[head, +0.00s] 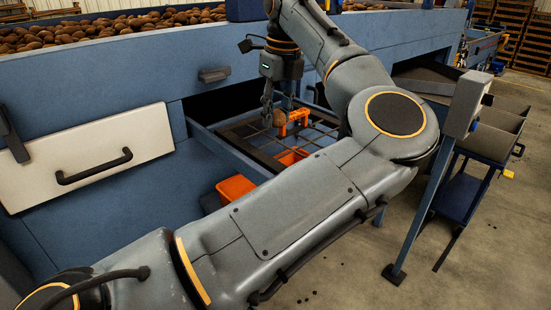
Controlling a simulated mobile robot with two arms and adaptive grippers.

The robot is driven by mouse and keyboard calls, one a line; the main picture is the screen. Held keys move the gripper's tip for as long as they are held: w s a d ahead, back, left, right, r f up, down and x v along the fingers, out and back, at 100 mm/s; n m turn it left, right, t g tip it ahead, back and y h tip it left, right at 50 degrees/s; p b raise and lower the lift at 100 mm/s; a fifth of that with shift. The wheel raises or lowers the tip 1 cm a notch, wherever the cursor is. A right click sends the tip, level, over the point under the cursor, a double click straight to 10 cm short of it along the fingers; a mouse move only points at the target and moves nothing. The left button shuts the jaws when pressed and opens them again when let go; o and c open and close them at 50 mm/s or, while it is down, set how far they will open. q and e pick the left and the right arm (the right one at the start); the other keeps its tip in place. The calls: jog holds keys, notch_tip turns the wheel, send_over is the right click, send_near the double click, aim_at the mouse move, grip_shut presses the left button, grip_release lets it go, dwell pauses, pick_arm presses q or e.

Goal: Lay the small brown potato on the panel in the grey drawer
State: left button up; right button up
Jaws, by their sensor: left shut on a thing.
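The grey drawer (207,138) is pulled out of the blue machine, and a dark panel with a grid (240,130) lies in it. My left gripper (271,118) points down over the drawer and is shut on the small brown potato (279,118). The potato is low, close to the panel; whether it touches the panel I cannot tell. My left arm hides the near right part of the drawer. My right gripper is not in view.
An orange bracket-like piece (296,117) stands just right of the potato. Orange bins (235,188) show at and below the drawer. A white front with a black handle (95,168) is at left. Many potatoes (100,27) fill the machine's top. A blue post (432,185) stands at right.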

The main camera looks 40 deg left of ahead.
pick_arm(q)
jog(key=shift+s+f, duration=0.1)
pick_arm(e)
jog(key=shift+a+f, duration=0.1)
pick_arm(q)
jog(key=shift+f, duration=0.1)
jog(key=shift+f+b, duration=0.3)
jog(key=shift+f, duration=0.05)
jog(key=shift+a+f+b, duration=0.1)
jog(key=shift+f+b, duration=1.05)
jog(key=shift+f, duration=0.45)
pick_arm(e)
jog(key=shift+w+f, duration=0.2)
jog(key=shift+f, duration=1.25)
pick_arm(q)
jog(key=o, duration=1.2)
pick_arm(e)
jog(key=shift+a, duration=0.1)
pick_arm(q)
jog(key=shift+r, duration=0.1)
